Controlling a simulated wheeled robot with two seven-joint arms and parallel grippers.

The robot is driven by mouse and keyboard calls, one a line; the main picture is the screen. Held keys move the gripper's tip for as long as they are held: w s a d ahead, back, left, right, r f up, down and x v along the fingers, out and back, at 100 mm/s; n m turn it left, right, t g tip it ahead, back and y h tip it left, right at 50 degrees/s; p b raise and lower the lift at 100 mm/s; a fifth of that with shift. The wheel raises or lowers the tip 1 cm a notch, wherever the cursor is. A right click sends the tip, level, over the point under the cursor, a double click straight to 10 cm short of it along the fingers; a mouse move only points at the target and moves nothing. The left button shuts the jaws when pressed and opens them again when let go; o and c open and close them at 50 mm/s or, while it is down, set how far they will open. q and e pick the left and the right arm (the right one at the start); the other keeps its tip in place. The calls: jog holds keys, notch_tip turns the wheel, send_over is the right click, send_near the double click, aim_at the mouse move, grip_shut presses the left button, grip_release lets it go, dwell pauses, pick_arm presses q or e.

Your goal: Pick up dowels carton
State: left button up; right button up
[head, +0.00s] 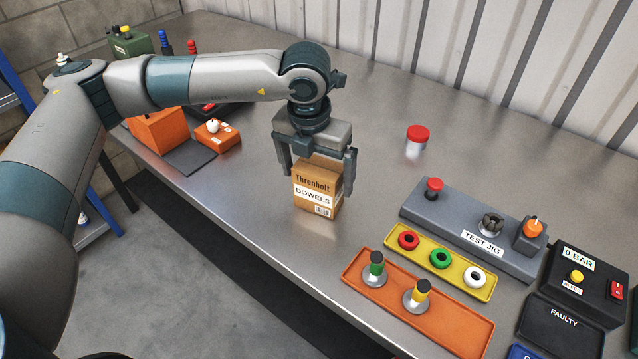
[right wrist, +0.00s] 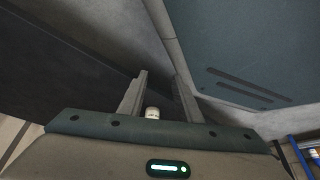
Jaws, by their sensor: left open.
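The dowels carton (head: 315,197) is a small brown box labelled "Threnholt DOWELS". It stands upright on the metal bench near its front edge in the head view. My left gripper (head: 317,179) is over it, pointing down, with one finger on each side of the carton's upper part. The jaws are open, and a gap shows beside the carton. Whether either finger touches it I cannot tell. My right gripper (right wrist: 159,90) shows only in the right wrist view, its two fingers apart with nothing held between them.
A red-lidded jar (head: 416,141) stands behind and right of the carton. The grey test jig (head: 462,232), yellow tray (head: 489,291) and orange tray (head: 440,327) lie to the right. Orange boxes (head: 160,130) stand at the left beyond clear bench. A corrugated wall backs the bench.

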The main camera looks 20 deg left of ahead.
pick_arm(q)
jog(key=shift+f, duration=0.1)
pick_arm(e)
jog(key=shift+s+r, duration=0.1)
pick_arm(q)
jog(key=shift+w+f, duration=0.1)
jog(key=shift+f, duration=0.05)
jog(key=f+p, duration=0.1)
jog(key=f, duration=0.1)
jog(key=f+p, duration=0.1)
jog(key=f, duration=0.1)
jog(key=shift+w+d+p, duration=0.25)
jog(key=shift+w+p, duration=0.05)
jog(key=shift+w, duration=0.1)
jog(key=shift+f, duration=0.25)
pick_arm(e)
jog(key=s+d+f+g, duration=0.1)
jog(key=s+d+g, duration=0.1)
jog(key=s, duration=0.7)
jog(key=shift+d+f+g+h, duration=0.3)
jog(key=shift+d+h, duration=0.1)
jog(key=shift+d, duration=0.5)
pick_arm(q)
jog(key=c, duration=1.3)
pick_arm(e)
jog(key=shift+w+r, duration=0.1)
